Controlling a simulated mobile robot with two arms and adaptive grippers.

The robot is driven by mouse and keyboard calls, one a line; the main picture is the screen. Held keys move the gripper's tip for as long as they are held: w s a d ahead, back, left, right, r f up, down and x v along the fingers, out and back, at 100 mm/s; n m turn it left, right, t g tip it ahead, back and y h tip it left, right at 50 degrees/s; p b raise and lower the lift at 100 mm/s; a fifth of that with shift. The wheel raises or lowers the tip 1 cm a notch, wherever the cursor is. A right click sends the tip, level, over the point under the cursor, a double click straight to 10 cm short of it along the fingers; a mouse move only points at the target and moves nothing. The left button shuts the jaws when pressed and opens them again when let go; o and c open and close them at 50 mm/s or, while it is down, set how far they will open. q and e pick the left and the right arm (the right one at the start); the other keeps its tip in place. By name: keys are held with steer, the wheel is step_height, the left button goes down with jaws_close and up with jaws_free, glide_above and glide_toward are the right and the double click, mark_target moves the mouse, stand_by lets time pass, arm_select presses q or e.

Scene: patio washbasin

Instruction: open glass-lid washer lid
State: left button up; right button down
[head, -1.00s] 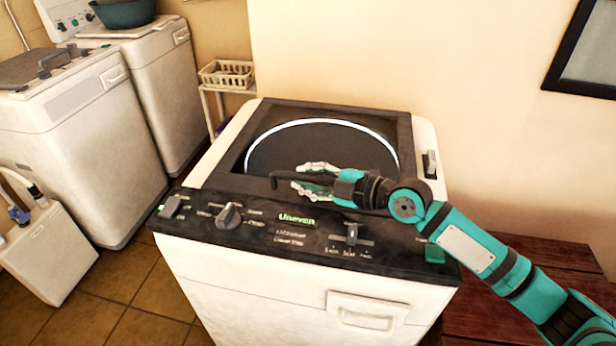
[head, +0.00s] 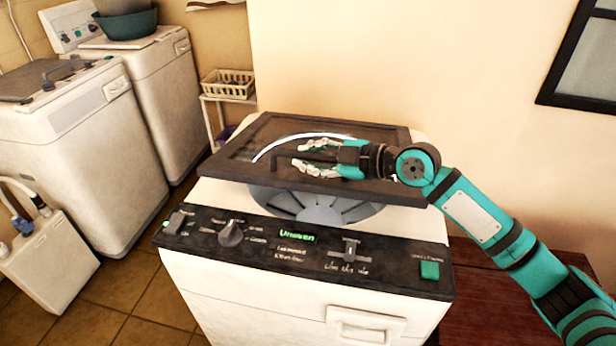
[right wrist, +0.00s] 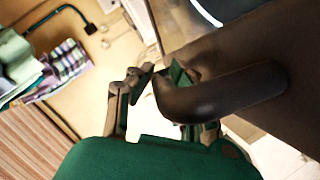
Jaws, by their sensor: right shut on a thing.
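The glass-lid washer (head: 310,305) stands in the middle of the head view, with a dark control panel along its front edge. Its dark-framed glass lid (head: 225,160) is tilted up at the front, and the round grey drum (head: 325,208) shows in the gap below. My right gripper (head: 308,157) is over the front part of the lid, shut on the dark lid handle. In the right wrist view the curved handle (right wrist: 225,92) runs between the fingers (right wrist: 160,90). The fingers partly hide the handle in the head view. My left gripper is not in view.
Two other white washers (head: 75,150) stand at the left, one bearing a teal basin (head: 125,22). A wire-like basket (head: 228,84) sits on a stand behind. A dark red wooden surface (head: 500,310) lies at the right, and a wall is close behind the washer.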

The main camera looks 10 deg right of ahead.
steer(key=w+d+r+m+g+p, duration=0.2)
steer(key=w+r+p, duration=0.3)
steer(key=r, duration=0.9)
steer(key=w+m, duration=0.1)
steer(key=w, duration=0.2)
steer(key=shift+d+r+p, duration=0.25)
steer(key=shift+d+p, duration=0.05)
steer(key=shift+d, duration=0.05)
